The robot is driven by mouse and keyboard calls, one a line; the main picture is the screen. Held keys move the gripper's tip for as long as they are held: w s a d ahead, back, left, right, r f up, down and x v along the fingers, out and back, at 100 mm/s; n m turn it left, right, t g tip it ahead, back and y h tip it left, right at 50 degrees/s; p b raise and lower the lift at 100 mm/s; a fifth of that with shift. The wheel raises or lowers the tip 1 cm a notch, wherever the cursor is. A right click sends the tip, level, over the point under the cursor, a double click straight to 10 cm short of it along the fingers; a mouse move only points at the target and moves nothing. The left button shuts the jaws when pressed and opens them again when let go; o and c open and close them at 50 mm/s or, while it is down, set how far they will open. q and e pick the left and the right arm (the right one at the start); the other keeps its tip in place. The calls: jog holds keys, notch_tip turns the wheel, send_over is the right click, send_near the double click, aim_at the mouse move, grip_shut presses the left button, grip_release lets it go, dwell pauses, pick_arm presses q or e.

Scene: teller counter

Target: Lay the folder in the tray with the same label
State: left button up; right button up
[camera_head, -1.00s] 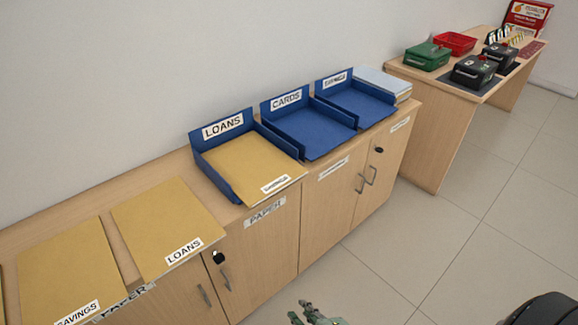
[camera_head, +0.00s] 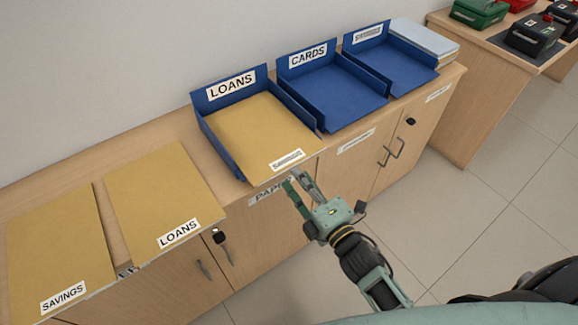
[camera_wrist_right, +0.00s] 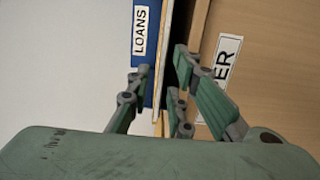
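A tan folder (camera_head: 262,130) lies in the blue LOANS tray (camera_head: 222,140), its front edge sticking out. Its own label is too blurred to read surely. Beside it stand the blue CARDS tray (camera_head: 335,95) and a third blue tray (camera_head: 395,62) with an unclear label; both are empty. Folders marked LOANS (camera_head: 160,195) and SAVINGS (camera_head: 60,240) lie on the cabinet top at left. My right gripper (camera_head: 293,178) is open just in front of the folder in the LOANS tray. In the right wrist view its fingers (camera_wrist_right: 163,68) are apart, with that tray beyond. My left gripper is not in view.
The wooden cabinet (camera_head: 350,170) has handles and locks on its front. Pale folders or papers (camera_head: 425,42) are stacked right of the trays. A desk (camera_head: 490,85) with cash boxes (camera_head: 533,35) stands at the right. The floor in front is clear.

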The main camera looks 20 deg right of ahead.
aim_at(289, 167)
jog(key=x, duration=0.3)
jog(key=shift+w+a, duration=0.1)
jog(key=shift+w, duration=0.6)
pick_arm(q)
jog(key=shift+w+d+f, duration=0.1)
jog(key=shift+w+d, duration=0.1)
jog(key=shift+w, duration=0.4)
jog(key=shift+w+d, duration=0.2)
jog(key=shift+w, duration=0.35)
pick_arm(e)
jog(key=shift+a, duration=0.1)
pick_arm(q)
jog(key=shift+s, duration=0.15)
pick_arm(e)
jog(key=shift+c, duration=0.6)
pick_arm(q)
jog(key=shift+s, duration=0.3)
pick_arm(e)
jog(key=shift+c, duration=0.3)
grip_shut()
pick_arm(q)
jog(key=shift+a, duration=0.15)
pick_arm(e)
jog(key=shift+r, duration=0.1)
